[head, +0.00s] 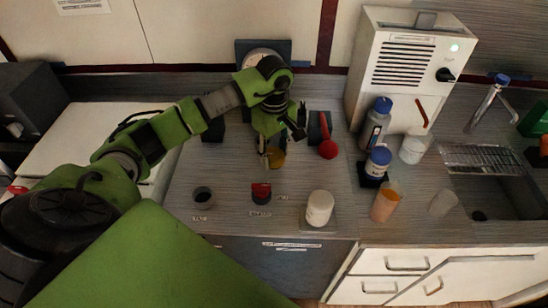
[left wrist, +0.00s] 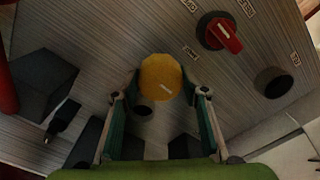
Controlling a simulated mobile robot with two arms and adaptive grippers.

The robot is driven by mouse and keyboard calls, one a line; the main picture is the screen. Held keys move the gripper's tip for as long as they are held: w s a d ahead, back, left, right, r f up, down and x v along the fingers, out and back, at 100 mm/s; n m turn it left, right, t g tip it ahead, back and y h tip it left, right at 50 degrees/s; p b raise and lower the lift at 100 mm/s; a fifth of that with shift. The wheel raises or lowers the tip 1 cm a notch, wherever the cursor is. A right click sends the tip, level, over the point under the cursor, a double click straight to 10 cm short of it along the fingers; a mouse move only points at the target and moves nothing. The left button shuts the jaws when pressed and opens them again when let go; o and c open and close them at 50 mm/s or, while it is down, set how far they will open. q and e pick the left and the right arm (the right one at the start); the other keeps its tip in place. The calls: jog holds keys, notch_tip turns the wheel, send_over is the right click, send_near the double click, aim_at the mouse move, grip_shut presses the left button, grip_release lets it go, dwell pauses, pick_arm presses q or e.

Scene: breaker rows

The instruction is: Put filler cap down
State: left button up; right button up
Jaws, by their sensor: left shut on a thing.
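A round yellow cap, which I take to be the filler cap (head: 276,158), hangs at the fingertips of my left gripper (head: 267,149) over the grey bench. In the left wrist view the yellow cap (left wrist: 163,76) sits between the two fingertips of the left gripper (left wrist: 162,94), which is shut on it. A dark round fitting (left wrist: 142,109) shows just below the cap in that view. I cannot tell how far the cap is above the bench. My right gripper is in neither view.
A red-and-black knob (head: 261,193), an open dark cup (head: 203,195) and a white jar (head: 319,208) stand along the front. Bottles (head: 375,125), a white machine (head: 400,70) and a sink (head: 500,185) lie further right.

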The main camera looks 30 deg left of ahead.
aim_at(274, 154)
pick_arm(q)
notch_tip(274, 154, down, 3)
jog(key=shift+f+p, duration=0.1)
jog(key=shift+p, duration=0.85)
jog(key=shift+f+b, duration=0.2)
jog(key=shift+b, duration=0.15)
jog(key=o, duration=1)
